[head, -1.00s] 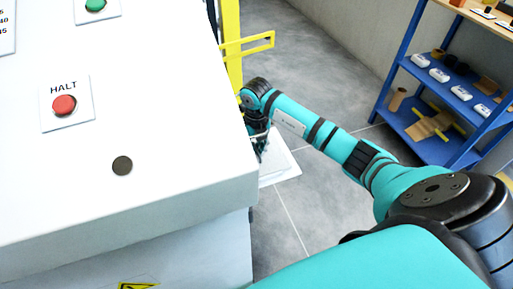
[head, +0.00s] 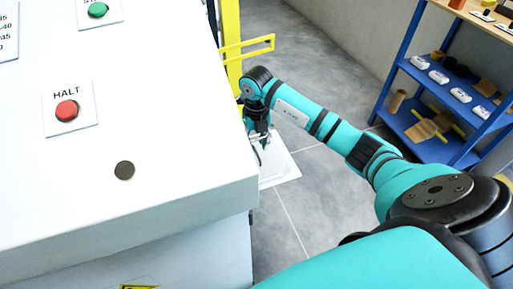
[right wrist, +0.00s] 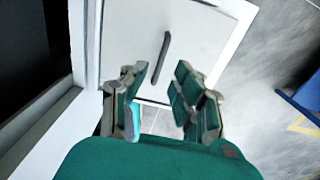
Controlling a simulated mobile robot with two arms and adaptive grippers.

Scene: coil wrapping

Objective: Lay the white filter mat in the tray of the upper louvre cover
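A white-framed panel with a pale grey inner face (head: 282,168) stands out low beside the white cabinet; it looks like the opened louvre cover. In the right wrist view this panel (right wrist: 125,45) fills the upper middle, with a dark bar (right wrist: 165,58) on its face. I cannot tell whether the pale face is the bare tray or a filter mat. My right gripper (head: 261,148) is at the panel's cabinet side, partly hidden by the cabinet edge. In the wrist view its fingers (right wrist: 162,103) are apart, with the panel's edge and floor showing between them. My left gripper is not in view.
The white cabinet (head: 190,120) with a red HALT button (head: 67,110) fills the left. A yellow frame (head: 248,47) stands behind it. A blue shelf rack (head: 395,72) with small parts is at the right. Grey floor (head: 320,190) lies open between.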

